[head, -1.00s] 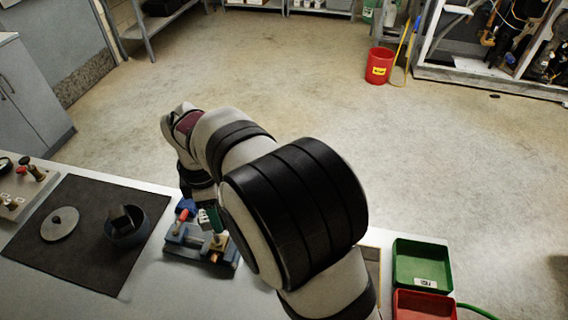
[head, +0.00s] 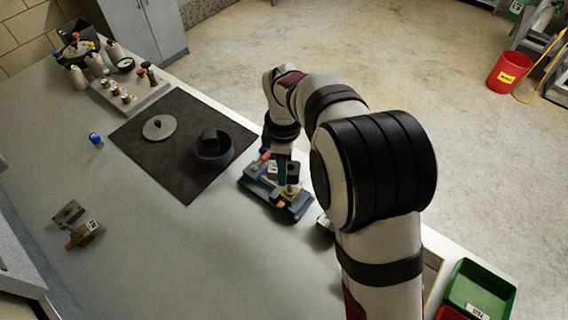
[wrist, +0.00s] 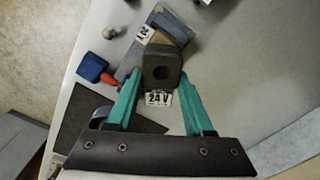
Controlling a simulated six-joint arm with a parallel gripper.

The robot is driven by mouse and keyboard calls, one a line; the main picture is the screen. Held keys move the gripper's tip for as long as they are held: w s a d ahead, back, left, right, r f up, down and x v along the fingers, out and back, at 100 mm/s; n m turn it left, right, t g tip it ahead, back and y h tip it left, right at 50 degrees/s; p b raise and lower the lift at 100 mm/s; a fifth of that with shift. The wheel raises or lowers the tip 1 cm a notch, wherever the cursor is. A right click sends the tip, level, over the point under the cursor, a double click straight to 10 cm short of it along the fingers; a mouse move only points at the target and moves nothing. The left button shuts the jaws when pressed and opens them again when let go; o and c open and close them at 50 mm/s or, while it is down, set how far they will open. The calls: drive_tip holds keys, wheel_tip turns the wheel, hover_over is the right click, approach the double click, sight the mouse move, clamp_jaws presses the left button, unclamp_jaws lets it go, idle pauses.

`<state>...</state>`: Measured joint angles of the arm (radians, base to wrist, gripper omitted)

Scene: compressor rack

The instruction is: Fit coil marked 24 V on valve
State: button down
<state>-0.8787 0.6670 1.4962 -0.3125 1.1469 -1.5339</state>
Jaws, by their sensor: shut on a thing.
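My gripper (wrist: 161,85) has its green fingers shut on a dark block-shaped coil (wrist: 162,65) with a round hole; a white label on it reads 24 V. In the head view my gripper (head: 281,167) holds the coil (head: 292,171) close above a blue vice (head: 262,187) on the bench. A brass valve (head: 289,192) stands in the vice. The vice also shows in the wrist view (wrist: 170,25), behind the coil, which hides most of the valve there. I cannot tell whether coil and valve touch.
A dark mat (head: 180,180) with a round lid (head: 158,127) and a bowl (head: 213,150) lies left of the vice. Other parts (head: 78,228) lie at the front left. A green tray (head: 480,290) is at lower right. The bench between is clear.

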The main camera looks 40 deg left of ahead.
drive_tip(key=shift+f, duration=0.45)
drive_tip(key=shift+f, duration=0.25)
drive_tip(key=shift+f, duration=2)
drive_tip(key=shift+f, duration=0.45)
drive_tip(key=shift+c, duration=1)
unclamp_jaws()
